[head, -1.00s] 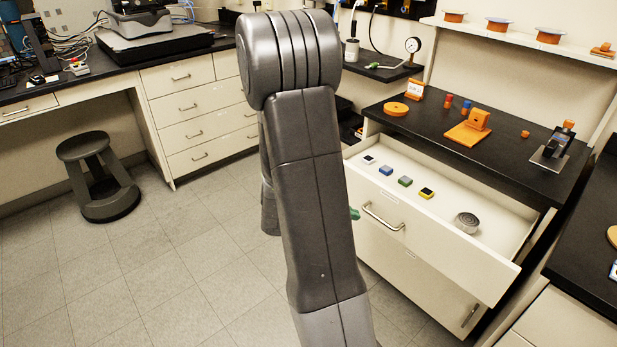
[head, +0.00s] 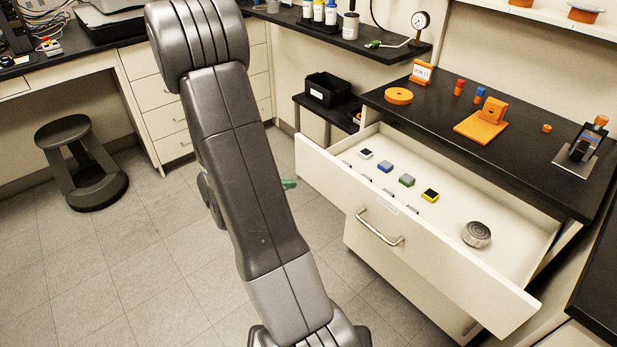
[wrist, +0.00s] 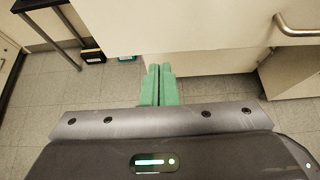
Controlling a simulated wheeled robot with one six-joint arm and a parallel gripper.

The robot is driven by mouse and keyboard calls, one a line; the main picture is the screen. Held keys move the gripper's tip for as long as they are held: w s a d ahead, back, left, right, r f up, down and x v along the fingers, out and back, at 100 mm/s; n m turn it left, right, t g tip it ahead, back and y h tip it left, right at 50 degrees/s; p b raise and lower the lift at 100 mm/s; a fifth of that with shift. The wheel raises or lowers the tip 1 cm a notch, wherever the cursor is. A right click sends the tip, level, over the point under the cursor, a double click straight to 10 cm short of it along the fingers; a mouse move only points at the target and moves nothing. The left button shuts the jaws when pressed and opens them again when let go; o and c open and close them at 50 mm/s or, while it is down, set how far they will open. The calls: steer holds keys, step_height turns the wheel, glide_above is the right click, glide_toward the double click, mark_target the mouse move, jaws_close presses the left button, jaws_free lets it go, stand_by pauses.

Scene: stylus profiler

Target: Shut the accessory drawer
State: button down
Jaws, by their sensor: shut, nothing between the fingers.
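The accessory drawer (head: 405,251) stands pulled well out from under the black-topped bench in the head view. Its bar handle (head: 380,228) is on the white front and also shows at the upper right in the wrist view (wrist: 298,30). Small coloured blocks and a round grey metal piece (head: 476,234) lie inside. My gripper (wrist: 160,70) has green fingers, shut together and empty, in the wrist view. In the head view its green tip (head: 289,184) shows just left of the drawer front, with the rest hidden behind my arm. I see no contact with the drawer.
The bench top (head: 440,100) above the drawer carries an orange stand (head: 486,122), an orange disc (head: 398,96) and a small device (head: 582,148). A black bin (head: 328,89) sits on a low shelf behind. A stool (head: 80,160) stands at left. The floor between is clear.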

mark_target(318, 176)
steer(key=x, duration=0.2)
steer(key=r+x, duration=0.1)
steer(key=x, duration=0.4)
steer(key=shift+w+d+r, duration=0.1)
steer(key=shift+w+d, duration=0.15)
steer(key=shift+d, duration=0.1)
steer(key=shift+w+d, duration=0.4)
steer(key=shift+d, duration=0.05)
steer(key=shift+w+d, duration=0.2)
steer(key=shift+d, duration=0.05)
steer(key=w+d+b, duration=0.2)
steer(key=w+d, duration=0.3)
steer(key=d, duration=0.1)
steer(key=w+d+b, duration=0.2)
steer(key=w+d, duration=0.4)
steer(key=d, duration=0.1)
steer(key=w+d+b, duration=0.2)
steer(key=w+d, duration=0.4)
steer(key=d, duration=0.1)
steer(key=shift+w+d, duration=0.2)
steer(key=shift+w, duration=0.05)
steer(key=shift+w+d, duration=0.2)
steer(key=shift+d, duration=0.05)
steer(key=shift+w+d+r, duration=0.1)
steer(key=shift+r, duration=0.25)
